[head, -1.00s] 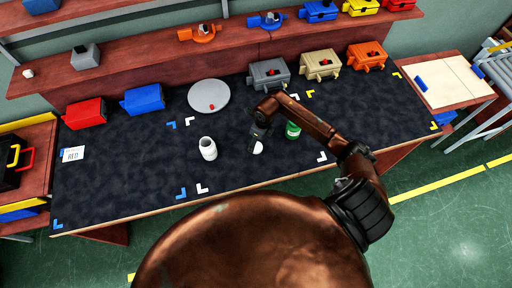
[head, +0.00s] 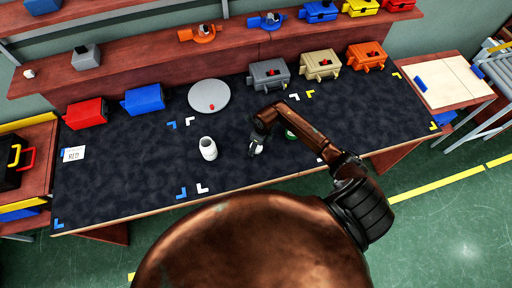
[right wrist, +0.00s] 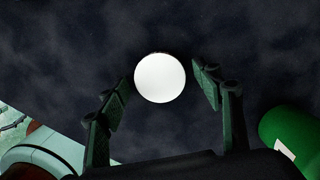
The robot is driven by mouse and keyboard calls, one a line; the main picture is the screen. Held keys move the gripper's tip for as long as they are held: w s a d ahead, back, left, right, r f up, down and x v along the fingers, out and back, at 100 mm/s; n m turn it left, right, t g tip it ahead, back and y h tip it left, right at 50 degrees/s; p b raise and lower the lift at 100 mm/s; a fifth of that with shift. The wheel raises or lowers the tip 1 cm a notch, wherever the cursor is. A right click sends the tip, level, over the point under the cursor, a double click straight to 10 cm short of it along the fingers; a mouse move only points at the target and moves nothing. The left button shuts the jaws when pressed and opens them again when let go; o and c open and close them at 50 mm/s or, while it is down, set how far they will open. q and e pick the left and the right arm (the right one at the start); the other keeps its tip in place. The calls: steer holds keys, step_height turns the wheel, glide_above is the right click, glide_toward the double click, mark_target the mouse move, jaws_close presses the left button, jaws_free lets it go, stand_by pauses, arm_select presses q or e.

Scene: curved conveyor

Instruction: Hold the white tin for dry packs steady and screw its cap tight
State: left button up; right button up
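The white tin (head: 208,150) stands upright on the dark mat, left of my right gripper, and no hand touches it. A round white cap (right wrist: 160,78) lies on the mat; in the head view only a small part of it (head: 258,150) shows beneath the gripper. My right gripper (head: 256,143) is over the cap. In the right wrist view its two fingers (right wrist: 160,95) are spread apart, with the cap between and just beyond their tips and a gap at each side. My left gripper is not in view.
A green tin (head: 290,134) stands right of the right gripper, partly behind my arm; it also shows in the right wrist view (right wrist: 290,135). A grey round plate (head: 209,97) with a small red piece lies behind the white tin. Colored boxes line the back. The mat's left is mostly clear.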

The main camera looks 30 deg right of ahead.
steer(key=c, duration=0.6)
steer(key=shift+d+r, duration=0.1)
steer(key=shift+r, duration=0.35)
step_height(320, 180, up, 3)
steer(key=shift+s+f, duration=0.1)
steer(key=s+a+r, duration=0.2)
steer(key=s+r, duration=0.1)
steer(key=s, duration=0.1)
steer(key=s+a+r, duration=0.3)
steer(key=s+a+r+b, duration=0.1)
steer(key=s+a+r, duration=0.1)
steer(key=s+r, duration=0.1)
steer(key=shift+s+a+r, duration=0.1)
steer(key=shift+s+a, duration=0.05)
steer(key=shift+s, duration=0.3)
steer(key=shift+s+a+r, duration=0.1)
steer(key=shift+s+a, duration=0.05)
steer(key=shift+s, duration=0.25)
